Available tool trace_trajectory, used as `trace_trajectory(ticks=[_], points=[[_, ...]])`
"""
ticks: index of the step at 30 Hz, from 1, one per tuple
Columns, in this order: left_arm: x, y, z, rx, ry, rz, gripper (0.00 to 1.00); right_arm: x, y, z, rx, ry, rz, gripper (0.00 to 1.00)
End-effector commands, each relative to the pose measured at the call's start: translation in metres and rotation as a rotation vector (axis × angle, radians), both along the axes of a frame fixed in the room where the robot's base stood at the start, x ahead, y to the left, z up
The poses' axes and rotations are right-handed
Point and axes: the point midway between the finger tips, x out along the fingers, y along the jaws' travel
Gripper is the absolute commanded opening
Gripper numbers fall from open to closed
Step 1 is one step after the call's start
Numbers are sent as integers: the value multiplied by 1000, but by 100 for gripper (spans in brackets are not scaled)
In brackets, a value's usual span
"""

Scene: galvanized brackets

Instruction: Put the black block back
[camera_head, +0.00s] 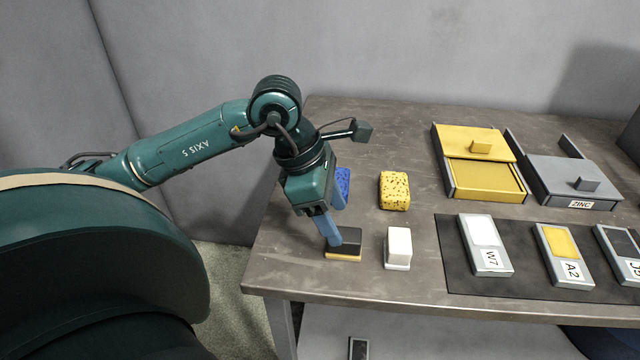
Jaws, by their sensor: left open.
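A black block (349,239) with a yellow bottom layer lies on the table near its front left. My left gripper (332,238) points down at it, with blue fingers. The fingertips are at the block's left part and overlap it in the picture. The gripper is open; I cannot tell whether a finger touches the block. The gripper hides part of the block's top. A flat holder with a dark inset (618,242) is at the right, its label partly cut off by the picture edge. My right gripper is not in view.
A white block (399,245) stands just right of the black one. Behind are a yellow speckled sponge (395,190) and a partly hidden blue sponge (343,184). Holders W7 (490,258) and A2 (570,270) lie on a dark mat. A yellow box (485,180) and grey ZINC box (560,180) stand behind.

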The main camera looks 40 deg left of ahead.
Motion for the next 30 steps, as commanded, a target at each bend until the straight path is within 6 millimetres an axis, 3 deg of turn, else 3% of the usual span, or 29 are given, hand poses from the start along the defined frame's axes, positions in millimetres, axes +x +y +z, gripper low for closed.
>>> trace_trajectory(ticks=[6,12,30], points=[[-9,15,41,3,-2,2,59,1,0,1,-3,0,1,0],[-13,21,59,0,0,1,59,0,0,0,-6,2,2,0],[-14,22,61,0,2,1,59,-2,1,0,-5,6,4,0]])
